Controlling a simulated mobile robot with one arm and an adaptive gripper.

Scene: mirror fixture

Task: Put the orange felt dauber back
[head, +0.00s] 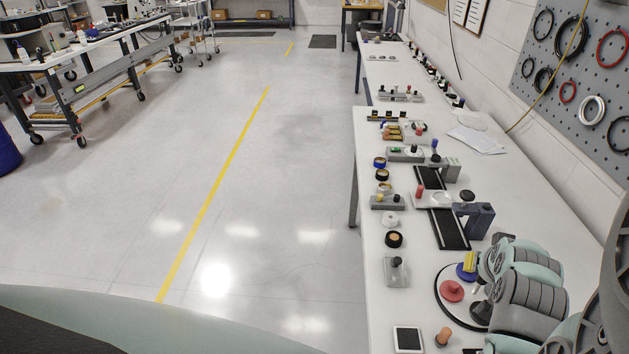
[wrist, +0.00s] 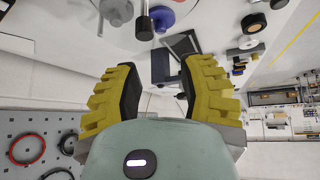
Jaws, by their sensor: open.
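A small orange, round-topped piece (head: 443,336), which looks like the felt dauber, stands on the white table near the bottom edge of the head view. I cannot make it out in the wrist view. My gripper (wrist: 157,72) is open and empty, its two yellow ribbed fingers spread with dark inner pads. In the head view a yellow part of my gripper (head: 470,261) shows above the round black-rimmed plate (head: 437,291), farther up the table than the orange piece. My arm hides part of that plate.
The plate carries a red disc (head: 451,291) and a blue disc (head: 467,273). A dark square pad (head: 408,339) lies left of the orange piece. A clear block with a knob (head: 397,273) and a dark grey bracket (head: 476,217) stand farther up. Open floor lies left.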

